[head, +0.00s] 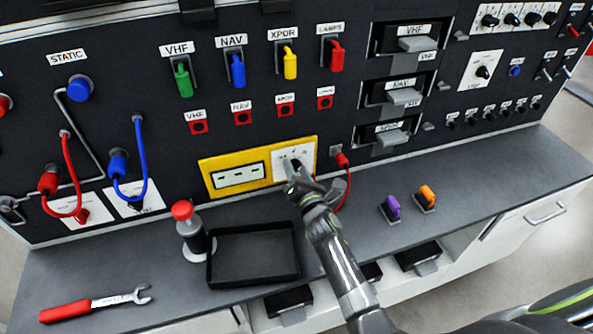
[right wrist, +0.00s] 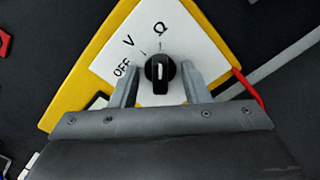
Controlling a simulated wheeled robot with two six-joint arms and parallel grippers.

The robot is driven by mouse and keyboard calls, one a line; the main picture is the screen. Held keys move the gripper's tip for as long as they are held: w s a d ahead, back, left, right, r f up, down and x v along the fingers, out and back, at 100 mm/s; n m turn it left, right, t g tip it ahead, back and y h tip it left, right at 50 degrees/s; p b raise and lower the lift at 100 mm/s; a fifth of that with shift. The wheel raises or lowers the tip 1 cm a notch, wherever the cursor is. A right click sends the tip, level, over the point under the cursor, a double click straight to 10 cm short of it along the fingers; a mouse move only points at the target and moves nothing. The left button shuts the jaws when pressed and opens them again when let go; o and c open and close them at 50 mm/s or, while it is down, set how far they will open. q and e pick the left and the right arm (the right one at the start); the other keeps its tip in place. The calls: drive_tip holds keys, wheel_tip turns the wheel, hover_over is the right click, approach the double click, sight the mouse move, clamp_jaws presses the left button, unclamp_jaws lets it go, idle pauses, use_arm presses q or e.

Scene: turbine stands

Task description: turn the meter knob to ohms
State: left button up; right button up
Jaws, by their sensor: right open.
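The yellow meter (head: 208,175) is on the black panel, with a display window (head: 240,176) and a white dial plate (head: 308,152). In the right wrist view the plate (right wrist: 205,45) is marked OFF, V and Ω. Its black knob (right wrist: 160,72) has a raised bar with a white line, upright in the picture and in line with the tick under Ω. My right gripper (right wrist: 161,76) is open, one finger on each side of the knob, with small gaps showing. In the head view my right gripper (head: 297,170) hides most of the knob.
A red lead (head: 347,188) hangs close to my gripper on the right. Below are a black tray (head: 253,254), a red-topped cylinder (head: 190,230), a wrench (head: 95,303), and purple (head: 391,207) and orange (head: 426,197) pieces on the counter. Colored switches (head: 290,62) are above.

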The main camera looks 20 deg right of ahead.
sight(297, 170)
drive_tip(key=shift+o, duration=0.2)
drive_tip(key=shift+s, duration=0.1)
drive_tip(key=shift+s+r+p, duration=0.1)
drive_tip(key=shift+s+p, duration=0.6)
drive_tip(key=shift+s, duration=0.6)
drive_tip(key=shift+s+p, duration=0.4)
drive_tip(key=shift+s, duration=0.75)
drive_tip(key=shift+d, duration=0.1)
